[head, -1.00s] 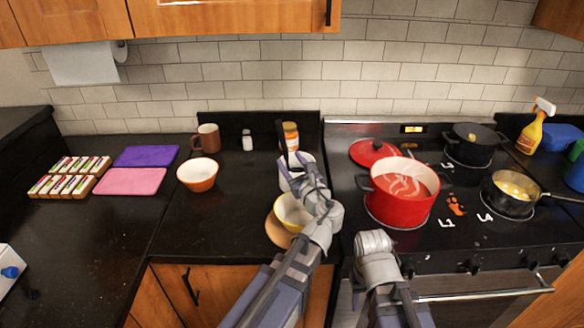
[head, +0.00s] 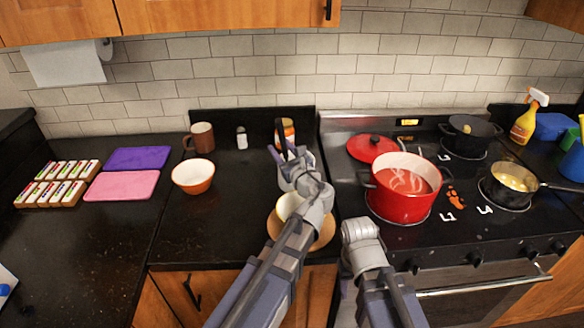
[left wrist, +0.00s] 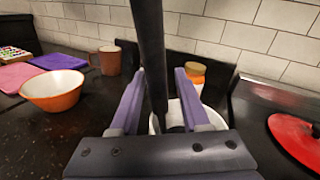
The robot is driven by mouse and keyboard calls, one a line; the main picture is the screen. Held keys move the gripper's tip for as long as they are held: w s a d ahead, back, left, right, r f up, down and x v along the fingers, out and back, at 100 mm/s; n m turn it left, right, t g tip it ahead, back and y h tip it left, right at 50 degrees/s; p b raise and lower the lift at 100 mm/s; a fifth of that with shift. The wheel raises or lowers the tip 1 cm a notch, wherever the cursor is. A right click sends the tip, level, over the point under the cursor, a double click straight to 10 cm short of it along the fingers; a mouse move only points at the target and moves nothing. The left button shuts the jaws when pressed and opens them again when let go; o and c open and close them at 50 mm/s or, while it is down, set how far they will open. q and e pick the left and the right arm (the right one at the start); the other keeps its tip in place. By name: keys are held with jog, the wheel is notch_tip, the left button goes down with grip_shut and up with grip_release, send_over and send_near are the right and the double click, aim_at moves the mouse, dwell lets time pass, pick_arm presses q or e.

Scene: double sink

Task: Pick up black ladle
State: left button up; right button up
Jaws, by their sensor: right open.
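The black ladle shows as a dark upright handle (left wrist: 151,45) in the left wrist view, rising from a white container (left wrist: 203,115). Its lower end is hidden inside or behind the container. My left gripper (left wrist: 160,75) has its two purple fingers apart, one on each side of the handle, with gaps visible. In the head view my left gripper (head: 285,158) is at the container, largely covering it, and the handle's top (head: 280,128) shows just beyond. My right arm ends in a grey link in front of the stove; its fingers are hidden.
A jar (head: 287,131) stands close behind the left gripper. An orange bowl (head: 193,176) and brown mug (head: 201,137) stand to the left. A bowl on a round wooden board (head: 325,232) is under my left arm. A red pot (head: 399,195) stands on the stove at right.

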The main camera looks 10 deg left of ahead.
pick_arm(q)
grip_shut()
dwell(1.1)
